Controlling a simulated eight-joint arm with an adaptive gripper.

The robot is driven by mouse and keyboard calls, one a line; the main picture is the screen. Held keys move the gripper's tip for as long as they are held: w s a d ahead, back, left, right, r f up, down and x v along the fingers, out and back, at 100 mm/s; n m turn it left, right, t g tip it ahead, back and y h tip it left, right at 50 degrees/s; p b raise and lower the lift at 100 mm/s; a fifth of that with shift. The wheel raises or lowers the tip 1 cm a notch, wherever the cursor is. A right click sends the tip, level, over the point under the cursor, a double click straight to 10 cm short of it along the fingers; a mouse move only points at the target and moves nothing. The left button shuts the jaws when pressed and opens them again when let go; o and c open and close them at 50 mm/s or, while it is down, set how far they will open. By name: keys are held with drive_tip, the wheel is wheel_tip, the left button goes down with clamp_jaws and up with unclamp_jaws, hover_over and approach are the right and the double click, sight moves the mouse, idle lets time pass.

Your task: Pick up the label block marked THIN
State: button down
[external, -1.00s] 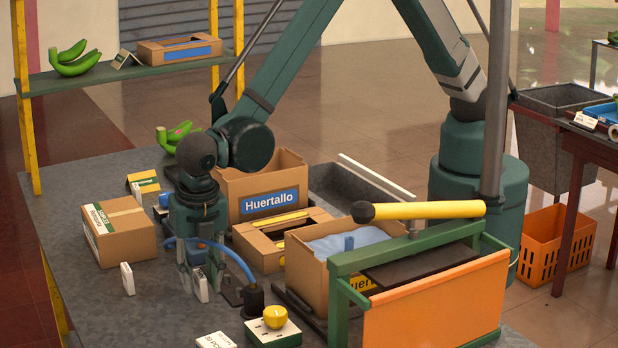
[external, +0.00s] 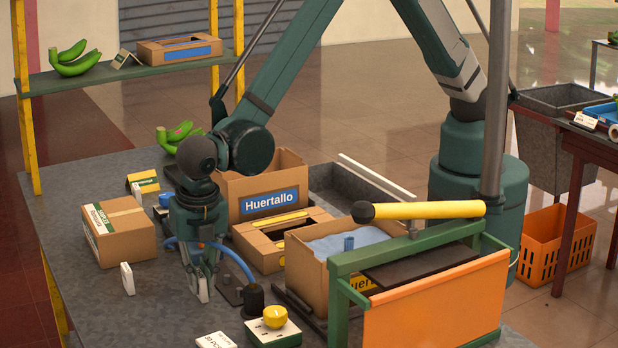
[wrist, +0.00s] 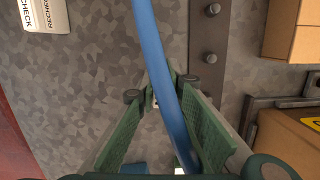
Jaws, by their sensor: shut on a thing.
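My gripper (external: 201,284) points down at the table in the external view, left of the black base with the blue hose. Its fingers are shut on a small white label block (external: 204,290), which stands upright at the tabletop. I cannot read any marking on it, so THIN is not confirmed. In the wrist view the green fingers (wrist: 158,92) converge, with only a sliver of white between the tips. The blue hose (wrist: 172,75) crosses in front and hides part of the right finger. Another white block (external: 127,279) stands to the left, apart from the gripper.
A cardboard box (external: 119,231) is left of my gripper. A Huertallo box (external: 262,186) and an open carton (external: 320,275) are to the right. A yellow button box (external: 274,328) is in front. A white block reading CHECK and RECHECK (wrist: 45,15) shows in the wrist view.

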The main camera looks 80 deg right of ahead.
sight(200, 273)
drive_tip(key=shift+r, duration=0.15)
drive_tip(key=shift+r, duration=4.9)
